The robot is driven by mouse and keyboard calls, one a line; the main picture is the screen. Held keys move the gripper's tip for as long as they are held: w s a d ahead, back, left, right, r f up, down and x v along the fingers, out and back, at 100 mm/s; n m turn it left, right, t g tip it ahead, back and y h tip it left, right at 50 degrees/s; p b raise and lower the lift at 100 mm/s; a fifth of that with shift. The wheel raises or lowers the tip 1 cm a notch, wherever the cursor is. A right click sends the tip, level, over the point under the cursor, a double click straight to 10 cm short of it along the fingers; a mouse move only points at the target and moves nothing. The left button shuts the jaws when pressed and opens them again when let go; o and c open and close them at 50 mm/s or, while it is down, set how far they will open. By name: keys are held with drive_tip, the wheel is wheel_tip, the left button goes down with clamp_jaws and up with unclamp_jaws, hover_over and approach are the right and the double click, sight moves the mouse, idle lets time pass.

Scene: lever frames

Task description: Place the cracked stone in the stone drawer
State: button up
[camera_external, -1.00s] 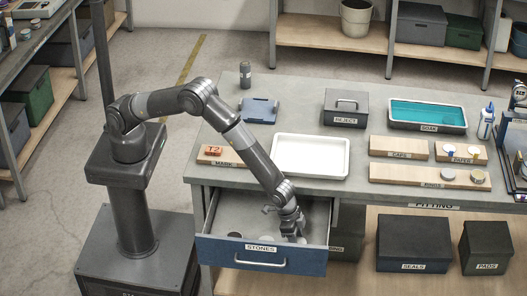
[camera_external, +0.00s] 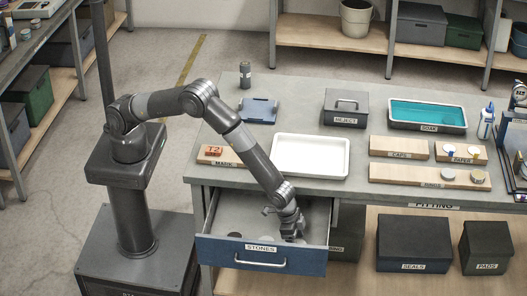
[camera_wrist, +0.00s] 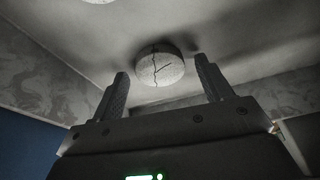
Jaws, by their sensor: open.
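The stone drawer (camera_external: 317,261), blue-fronted and labelled STONES, is pulled out below the left part of the bench. My gripper (camera_external: 291,238) is down inside it at the right side. The cracked stone (camera_wrist: 160,71), a pale round disc with dark crack lines, shows in the wrist view on the drawer's grey floor. It lies beyond and between my open fingertips, with a gap on each side. My gripper holds nothing. In the external view the cracked stone cannot be made out clearly near my gripper.
Another pale round piece is cut off at the wrist view's top edge. A dark disc (camera_external: 235,235) lies at the drawer's left. The drawer walls stand close around my gripper. A white tray (camera_external: 345,155) and a MARK board (camera_external: 233,164) are on the bench above.

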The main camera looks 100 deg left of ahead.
drive_tip(key=v, duration=1.1)
drive_tip(key=s+a+r, duration=0.5)
drive_tip(key=r, duration=0.3)
drive_tip(key=s+a+r+t, duration=0.1)
drive_tip(key=s+a+r, duration=0.3)
drive_tip(key=a+r, duration=0.3)
drive_tip(key=s+a+r, duration=0.4)
drive_tip(key=s+r, duration=0.1)
drive_tip(key=r, duration=0.5)
drive_tip(key=s+a+r, duration=0.1)
drive_tip(key=s+a, duration=0.2)
drive_tip(key=s, duration=0.5)
drive_tip(key=s+a+r+n+t, duration=0.1)
drive_tip(key=s+a, duration=0.3)
drive_tip(key=s, duration=0.4)
drive_tip(key=s+a+r, duration=0.2)
drive_tip(key=s+a, duration=0.1)
drive_tip(key=s, duration=0.6)
drive_tip(key=shift+a, duration=0.15)
drive_tip(key=shift+s+r, duration=0.1)
drive_tip(key=shift+s, duration=0.05)
